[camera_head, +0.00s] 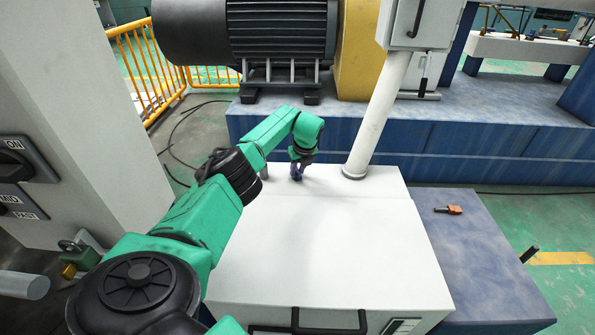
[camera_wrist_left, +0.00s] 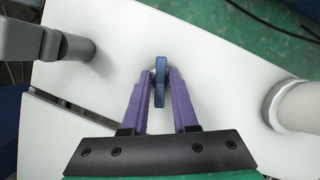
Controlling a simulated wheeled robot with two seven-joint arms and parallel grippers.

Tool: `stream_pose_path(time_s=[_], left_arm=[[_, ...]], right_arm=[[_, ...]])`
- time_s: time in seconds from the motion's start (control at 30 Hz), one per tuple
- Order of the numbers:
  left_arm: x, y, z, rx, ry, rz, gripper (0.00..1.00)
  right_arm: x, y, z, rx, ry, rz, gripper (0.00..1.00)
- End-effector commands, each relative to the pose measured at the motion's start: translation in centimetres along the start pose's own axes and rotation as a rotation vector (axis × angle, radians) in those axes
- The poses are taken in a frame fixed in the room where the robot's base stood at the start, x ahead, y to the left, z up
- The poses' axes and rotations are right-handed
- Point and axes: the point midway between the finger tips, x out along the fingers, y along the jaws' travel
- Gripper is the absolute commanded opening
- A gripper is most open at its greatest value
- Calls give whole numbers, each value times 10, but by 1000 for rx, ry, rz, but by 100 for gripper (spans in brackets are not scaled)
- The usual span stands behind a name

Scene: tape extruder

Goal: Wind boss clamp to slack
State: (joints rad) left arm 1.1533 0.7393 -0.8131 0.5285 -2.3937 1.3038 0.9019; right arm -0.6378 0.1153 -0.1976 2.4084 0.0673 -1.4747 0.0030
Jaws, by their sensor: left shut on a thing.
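My left gripper (camera_head: 297,171) reaches down to the far edge of the white cabinet top (camera_head: 330,245). In the left wrist view its two purple fingers (camera_wrist_left: 160,78) are closed on both sides of a small upright blue piece (camera_wrist_left: 160,88), likely the boss clamp's handle. The blue piece stands above the white surface. In the head view it is small and mostly merged with the fingertips, so its turn angle cannot be told. My right gripper is out of view.
A white pipe (camera_head: 378,115) rises right of my left gripper. A grey post (camera_wrist_left: 75,47) stands to its left in the wrist view. An orange-and-black object (camera_head: 448,210) lies on the blue ledge. A switch panel (camera_head: 22,180) is at left. The cabinet top's middle is clear.

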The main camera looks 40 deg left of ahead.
Motion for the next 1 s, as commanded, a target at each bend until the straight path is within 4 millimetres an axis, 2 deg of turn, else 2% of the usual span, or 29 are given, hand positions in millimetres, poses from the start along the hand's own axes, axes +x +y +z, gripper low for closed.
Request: stream_pose_path(time_s=[0.53, 0.83, 0.87, 0.9, 0.93, 1.0], left_arm=[[3, 0, -1, -210, 1, 76, 0], [0, 0, 0, -228, 1, 85, 0], [0, 0, 0, -228, 1, 84, 30], [0, 0, 0, -228, 1, 84, 46], [0, 0, 0, -228, 1, 84, 51], [0, 0, 0, -228, 1, 84, 51]], right_arm=[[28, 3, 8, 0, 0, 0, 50], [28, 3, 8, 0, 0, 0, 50], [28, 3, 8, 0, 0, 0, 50], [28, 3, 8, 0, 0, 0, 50], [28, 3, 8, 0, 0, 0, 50], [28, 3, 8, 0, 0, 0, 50]])
